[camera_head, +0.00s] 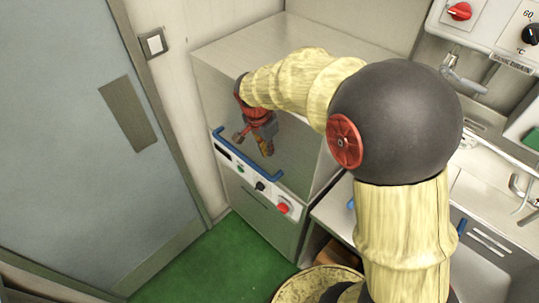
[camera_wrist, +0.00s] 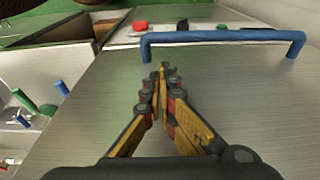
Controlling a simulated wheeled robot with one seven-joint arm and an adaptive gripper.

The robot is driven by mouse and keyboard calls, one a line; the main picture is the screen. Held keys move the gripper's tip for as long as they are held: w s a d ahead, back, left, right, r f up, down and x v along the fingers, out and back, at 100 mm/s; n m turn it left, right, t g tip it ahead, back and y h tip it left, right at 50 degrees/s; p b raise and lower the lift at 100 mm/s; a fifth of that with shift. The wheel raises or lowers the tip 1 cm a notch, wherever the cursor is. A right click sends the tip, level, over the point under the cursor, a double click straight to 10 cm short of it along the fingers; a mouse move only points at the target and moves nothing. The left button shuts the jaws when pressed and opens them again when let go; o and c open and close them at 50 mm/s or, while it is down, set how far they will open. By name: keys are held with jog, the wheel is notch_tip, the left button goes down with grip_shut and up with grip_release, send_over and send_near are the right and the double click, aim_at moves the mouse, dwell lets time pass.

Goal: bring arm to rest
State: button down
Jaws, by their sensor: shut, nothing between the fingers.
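My gripper (camera_head: 267,149) hangs at the end of my bent arm, in front of the upper front of a metal cabinet in the head view. In the wrist view my gripper (camera_wrist: 164,68) has its fingertips together, with nothing between them. The fingertips point toward the cabinet's blue bar handle (camera_wrist: 225,37) and look apart from it, though the exact gap is hard to judge. The handle also shows in the head view (camera_head: 246,158), just below and left of my gripper. My arm covers part of the cabinet's top and right side.
The metal cabinet (camera_head: 225,85) has a control panel with a red knob (camera_head: 283,208). A grey door (camera_head: 60,140) is at left. A sink counter (camera_head: 480,190) and a wall panel with knobs (camera_head: 490,25) are at right. Green floor (camera_head: 215,265) is clear before the cabinet.

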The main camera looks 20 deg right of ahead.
jog(key=shift+v, duration=1.85)
jog(key=shift+a, duration=0.1)
jog(key=s+a+r+n+t+y+b, duration=0.1)
jog(key=s+r+n+t+b, duration=0.1)
jog(key=s+n, duration=0.4)
jog(key=s+a+r+n+t+y+b, duration=0.1)
jog(key=s+n, duration=0.6)
jog(key=s, duration=1)
notch_tip(320, 180, up, 3)
jog(key=t+b, duration=0.1)
jog(key=b, duration=0.2)
jog(key=shift+a+f+t, duration=0.2)
jog(key=shift+a+t, duration=0.1)
jog(key=shift+a, duration=0.05)
